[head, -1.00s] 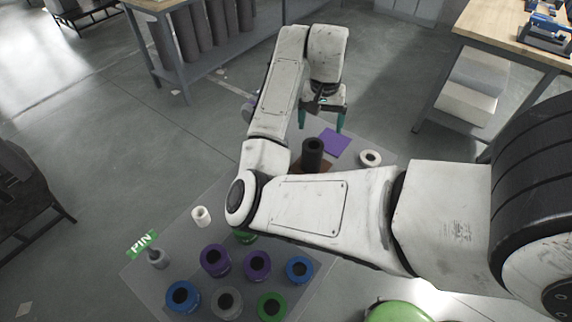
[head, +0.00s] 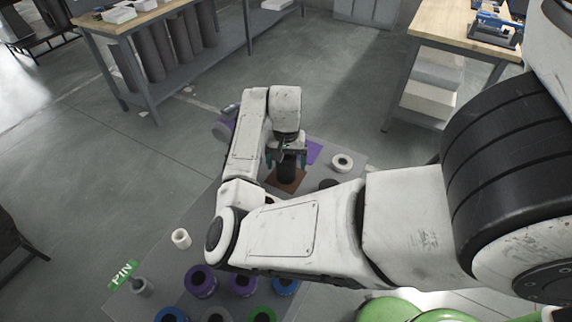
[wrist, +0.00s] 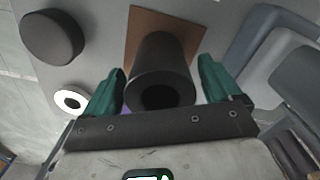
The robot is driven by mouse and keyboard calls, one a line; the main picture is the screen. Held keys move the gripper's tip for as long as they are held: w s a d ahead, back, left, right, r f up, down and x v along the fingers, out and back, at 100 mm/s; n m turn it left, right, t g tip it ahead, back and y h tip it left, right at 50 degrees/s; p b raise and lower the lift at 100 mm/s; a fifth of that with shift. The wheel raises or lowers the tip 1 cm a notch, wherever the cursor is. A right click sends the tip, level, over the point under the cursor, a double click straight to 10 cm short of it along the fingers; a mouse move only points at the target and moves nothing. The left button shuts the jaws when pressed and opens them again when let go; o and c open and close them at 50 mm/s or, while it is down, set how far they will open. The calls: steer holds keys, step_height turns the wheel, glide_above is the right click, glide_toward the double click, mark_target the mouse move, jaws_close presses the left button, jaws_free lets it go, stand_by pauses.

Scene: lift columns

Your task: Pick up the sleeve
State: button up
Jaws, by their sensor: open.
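The black hollow sleeve (head: 287,173) stands upright on a brown square pad (head: 296,186); my gripper partly hides it in the head view. In the wrist view the sleeve (wrist: 160,60) lies between the two teal fingers, its dark open end facing the camera, with the brown pad (wrist: 138,28) behind it. My gripper (head: 287,163) is open, with one finger on each side of the sleeve. In the wrist view, small gaps show between my gripper (wrist: 162,68) and the sleeve on both sides.
A white ring (head: 342,162) and a dark round piece (wrist: 52,37) stand near the pad. A purple square (head: 314,151) lies behind it. A white hollow cylinder (head: 180,238), a PIN sign (head: 122,275) and several coloured spools (head: 201,281) occupy the grey table's near left.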

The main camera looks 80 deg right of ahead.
steer(key=shift+f, duration=0.3)
steer(key=shift+c, duration=0.4)
steer(key=shift+r, duration=0.1)
steer(key=c, duration=1.5)
